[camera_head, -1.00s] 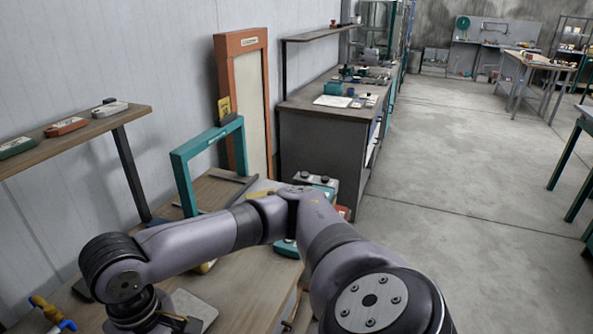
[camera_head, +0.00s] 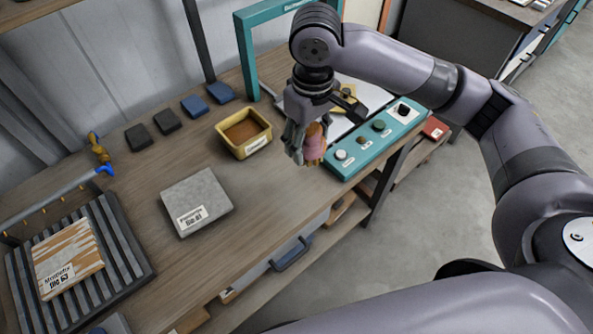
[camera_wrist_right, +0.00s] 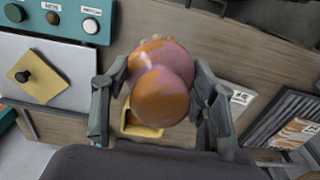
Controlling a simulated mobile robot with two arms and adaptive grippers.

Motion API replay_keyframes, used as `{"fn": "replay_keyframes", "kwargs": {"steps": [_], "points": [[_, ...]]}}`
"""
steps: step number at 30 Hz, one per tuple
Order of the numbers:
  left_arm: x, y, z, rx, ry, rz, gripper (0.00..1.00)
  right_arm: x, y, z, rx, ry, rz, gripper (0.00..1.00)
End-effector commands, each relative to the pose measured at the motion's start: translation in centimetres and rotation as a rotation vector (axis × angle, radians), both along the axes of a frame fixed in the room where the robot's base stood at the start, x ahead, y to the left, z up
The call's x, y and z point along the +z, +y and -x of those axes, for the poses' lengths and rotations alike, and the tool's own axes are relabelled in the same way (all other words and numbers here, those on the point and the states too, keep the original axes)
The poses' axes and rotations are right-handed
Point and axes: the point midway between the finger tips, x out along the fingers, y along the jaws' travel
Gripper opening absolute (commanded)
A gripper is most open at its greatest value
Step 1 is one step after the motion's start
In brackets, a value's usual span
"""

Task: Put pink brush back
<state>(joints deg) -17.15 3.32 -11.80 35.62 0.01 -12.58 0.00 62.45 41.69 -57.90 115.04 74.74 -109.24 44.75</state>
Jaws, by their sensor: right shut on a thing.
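My right gripper (camera_head: 306,131) is shut on the pink brush (camera_head: 315,148) and holds it over the front part of the wooden bench. The brush is a rounded pink and orange piece; in the right wrist view it (camera_wrist_right: 162,88) sits between both fingers. In the head view, a yellow tray (camera_head: 265,144) with a brown inside stands on the bench to the left of the gripper. In the wrist view the tray (camera_wrist_right: 141,131) is partly hidden behind the brush. The left gripper is not in view.
A teal control box (camera_head: 375,141) with several knobs lies right of the gripper. A grey slab (camera_head: 196,200) and a ribbed rack (camera_head: 125,250) with a patterned board (camera_head: 68,258) are at left. Dark and blue blocks (camera_head: 195,106) line the back. Bare bench lies between slab and gripper.

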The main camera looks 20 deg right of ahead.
Motion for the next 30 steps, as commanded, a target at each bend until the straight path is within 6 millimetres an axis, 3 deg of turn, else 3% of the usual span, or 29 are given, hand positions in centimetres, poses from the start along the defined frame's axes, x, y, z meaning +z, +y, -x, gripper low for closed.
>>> {"fn": "replay_keyframes", "kwargs": {"steps": [3,6,14,20,25,30], "points": [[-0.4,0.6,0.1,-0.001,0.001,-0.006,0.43,0.9,1.2,-3.1,0.18,-0.002,0.0,0.31],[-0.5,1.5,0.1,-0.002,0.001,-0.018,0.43,1.5,1.9,-5.0,0.316,0.004,0.001,0.31],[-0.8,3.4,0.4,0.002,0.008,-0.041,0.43,1.9,2.7,-7.0,0.499,0.022,0.001,0.31],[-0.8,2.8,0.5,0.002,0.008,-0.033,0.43,-2.1,2.7,-6.9,0.508,0.028,0.001,0.31],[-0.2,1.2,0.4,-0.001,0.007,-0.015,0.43,-6.7,2.6,-6.9,0.508,0.028,0.003,0.31],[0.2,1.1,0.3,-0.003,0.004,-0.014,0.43,-10.8,2.7,-6.9,0.507,0.026,0.002,0.31]]}}
